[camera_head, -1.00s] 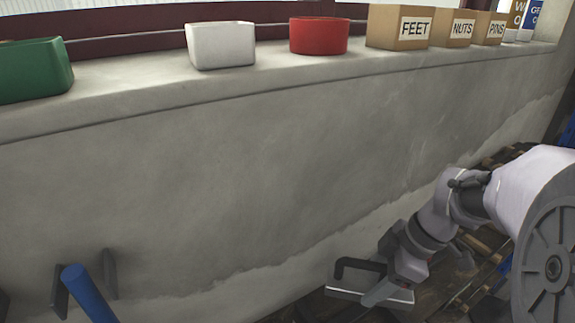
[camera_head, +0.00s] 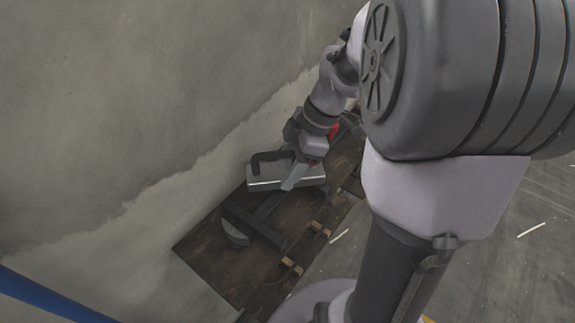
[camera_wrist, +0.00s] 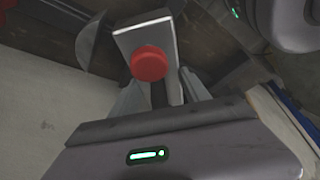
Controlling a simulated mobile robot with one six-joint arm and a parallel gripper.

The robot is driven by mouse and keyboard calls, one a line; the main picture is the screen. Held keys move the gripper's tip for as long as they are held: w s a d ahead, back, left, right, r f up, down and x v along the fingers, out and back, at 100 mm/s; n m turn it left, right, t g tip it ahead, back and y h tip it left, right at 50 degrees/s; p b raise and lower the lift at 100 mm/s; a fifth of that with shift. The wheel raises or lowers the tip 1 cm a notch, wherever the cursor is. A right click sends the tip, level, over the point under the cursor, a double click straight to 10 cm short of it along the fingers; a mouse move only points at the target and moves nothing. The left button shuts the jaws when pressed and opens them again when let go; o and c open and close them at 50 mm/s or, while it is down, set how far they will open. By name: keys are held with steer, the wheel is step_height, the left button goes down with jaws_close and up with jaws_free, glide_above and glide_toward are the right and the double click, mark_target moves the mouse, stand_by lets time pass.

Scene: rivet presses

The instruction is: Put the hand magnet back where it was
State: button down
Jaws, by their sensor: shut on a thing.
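The hand magnet (camera_head: 272,177) is a pale metal block with a black handle on top. My gripper (camera_head: 290,178) is shut on it and holds it near the wall, above a dark wooden platform (camera_head: 195,247). In the wrist view, the magnet (camera_wrist: 135,38) is a metal plate with a round red knob, between the two fingers of my gripper (camera_wrist: 163,88). I cannot tell how high it hangs over the platform. The spot where it was before cannot be told from these views.
A rough concrete wall (camera_head: 130,110) runs along the left. On the platform lie a dark metal frame (camera_head: 262,222) and a grey half-round piece (camera_head: 235,233). A blue bar (camera_head: 50,298) crosses the lower left. Open grey floor (camera_head: 490,230) is at right.

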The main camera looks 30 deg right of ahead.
steer(key=c, duration=0.5)
jaws_free()
steer(key=p+v, duration=0.2)
steer(key=v, duration=0.2)
steer(key=p+v, duration=0.2)
steer(key=v, duration=0.2)
steer(key=p+v, duration=0.2)
steer(key=v, duration=0.2)
steer(key=shift+w+a+r, duration=0.1)
steer(key=shift+a+r, duration=0.1)
steer(key=shift+r, duration=0.25)
steer(key=shift+a+r+p, duration=0.1)
steer(key=shift+r+p, duration=0.15)
steer(key=shift+p, duration=0.05)
steer(key=shift+s+a+r+m+t+h+b, duration=0.1)
steer(key=shift+s+a+m+t+h+b, duration=0.4)
steer(key=shift+s+a+m, duration=1.8)
steer(key=shift+s+a+r+m+t+h+b, duration=0.2)
steer(key=shift+s+a+m+t, duration=0.65)
steer(key=shift+a+m, duration=2.9)
steer(key=shift+s+a+m+t+h+b, duration=0.15)
steer(key=shift+s+a+m+t+h, duration=0.35)
steer(key=shift+s+a+m, duration=1.85)
